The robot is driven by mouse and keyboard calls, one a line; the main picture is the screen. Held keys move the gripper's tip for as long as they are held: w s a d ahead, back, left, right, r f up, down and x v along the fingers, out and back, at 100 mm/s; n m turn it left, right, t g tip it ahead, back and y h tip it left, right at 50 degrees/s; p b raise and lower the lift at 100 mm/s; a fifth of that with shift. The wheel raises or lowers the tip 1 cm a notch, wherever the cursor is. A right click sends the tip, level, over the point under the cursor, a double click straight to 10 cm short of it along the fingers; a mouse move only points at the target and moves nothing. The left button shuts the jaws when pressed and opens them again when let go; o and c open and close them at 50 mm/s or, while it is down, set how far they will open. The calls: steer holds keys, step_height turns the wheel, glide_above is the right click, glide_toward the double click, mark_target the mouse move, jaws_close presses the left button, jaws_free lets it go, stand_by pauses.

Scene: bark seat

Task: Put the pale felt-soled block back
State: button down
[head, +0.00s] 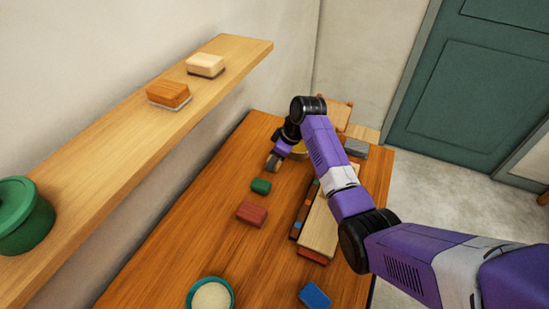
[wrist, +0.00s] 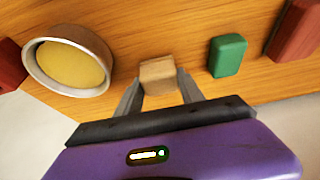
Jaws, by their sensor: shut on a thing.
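My gripper (wrist: 158,92) is shut on a small tan block (wrist: 158,74), which sits between both fingertips over the wooden table. I cannot tell whether the block touches the table, and its underside is hidden. In the head view my gripper (head: 275,162) is at the table's far left part, beyond the green block. A pale block (head: 205,64) with a dark layer underneath rests on the wall shelf (head: 120,140). An orange-brown block (head: 168,93) with a light grey layer underneath sits nearer on the same shelf.
On the table (head: 190,235) are a green block (head: 261,186), a red-brown block (head: 252,213), a blue block (head: 315,295), a bowl (head: 228,290) and a long board (head: 322,225). A round yellow-filled dish (wrist: 68,62) is beside my gripper. A green pot (head: 22,220) stands on the shelf.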

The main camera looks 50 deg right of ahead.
steer(key=shift+f, duration=0.2)
steer(key=shift+f, duration=0.2)
steer(key=c, duration=0.7)
jaws_free()
steer(key=shift+r, duration=0.5)
steer(key=b+v, duration=0.1)
steer(key=v, duration=1)
steer(key=shift+s+r, duration=0.1)
steer(key=shift+r, duration=0.1)
